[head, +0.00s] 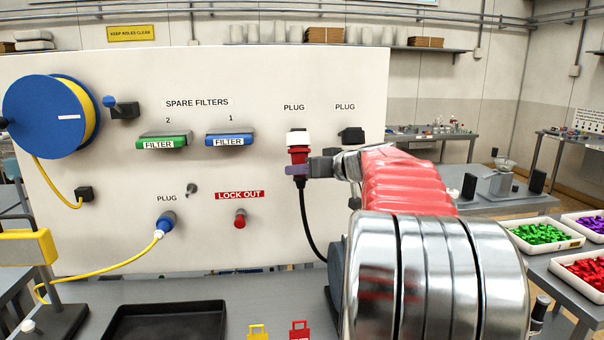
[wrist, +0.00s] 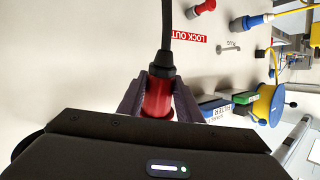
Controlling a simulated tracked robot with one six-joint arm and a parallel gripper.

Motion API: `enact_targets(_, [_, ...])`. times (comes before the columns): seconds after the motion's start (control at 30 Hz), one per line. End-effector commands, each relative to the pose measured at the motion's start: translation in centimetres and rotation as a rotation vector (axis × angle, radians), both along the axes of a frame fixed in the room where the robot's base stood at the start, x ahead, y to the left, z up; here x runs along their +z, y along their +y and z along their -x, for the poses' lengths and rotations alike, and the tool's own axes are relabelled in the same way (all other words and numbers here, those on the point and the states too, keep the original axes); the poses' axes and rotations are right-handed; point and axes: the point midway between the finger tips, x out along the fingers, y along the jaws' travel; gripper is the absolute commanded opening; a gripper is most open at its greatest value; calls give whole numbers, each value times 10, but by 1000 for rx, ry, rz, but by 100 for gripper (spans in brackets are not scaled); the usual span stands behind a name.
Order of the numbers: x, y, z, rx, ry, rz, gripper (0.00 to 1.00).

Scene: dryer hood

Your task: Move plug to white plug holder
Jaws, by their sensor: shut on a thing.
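The red plug (head: 299,155) with a black cable is at the white plug holder (head: 298,137) on the upright panel, under the left "PLUG" label. Its top meets the holder's underside; I cannot tell how far in it sits. My gripper (head: 297,170) is shut on the plug, with its purple-grey fingers around the body. In the wrist view the red plug (wrist: 159,96) is between both fingers, its black cable running up the picture. The white holder is hidden in the wrist view. A black plug holder (head: 352,135) is to the right and looks empty.
A blue plug (head: 166,222) with a yellow cable and a red lock-out knob (head: 240,218) stick out lower on the panel. Green (head: 163,141) and blue (head: 230,139) filters and a blue reel (head: 45,103) are to the left. A black tray (head: 165,320) lies below.

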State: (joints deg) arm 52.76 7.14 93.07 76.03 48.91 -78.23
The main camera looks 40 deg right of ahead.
Motion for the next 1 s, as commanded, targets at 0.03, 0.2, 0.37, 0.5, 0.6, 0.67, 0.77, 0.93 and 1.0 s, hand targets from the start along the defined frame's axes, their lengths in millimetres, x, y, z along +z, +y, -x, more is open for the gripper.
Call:
enact_targets(0.03, [3, 0, 0, 0, -4, 2, 0])
enact_targets(0.2, [6, -1, -1, 0, -4, 3, 0])
enact_targets(0.37, [9, -1, -2, 0, -5, 2, 0])
enact_targets(0.5, [11, -1, -3, 0, -5, 2, 32])
enact_targets(0.6, [11, -1, -3, 0, -4, 2, 40])
enact_targets(0.67, [10, -1, -3, 0, -3, 1, 44])
enact_targets(0.77, [10, -1, -2, 0, -2, 1, 51])
enact_targets(0.93, [9, -2, -2, 0, -1, 1, 54])
enact_targets(1.0, [8, -2, -2, 0, 0, 0, 54])
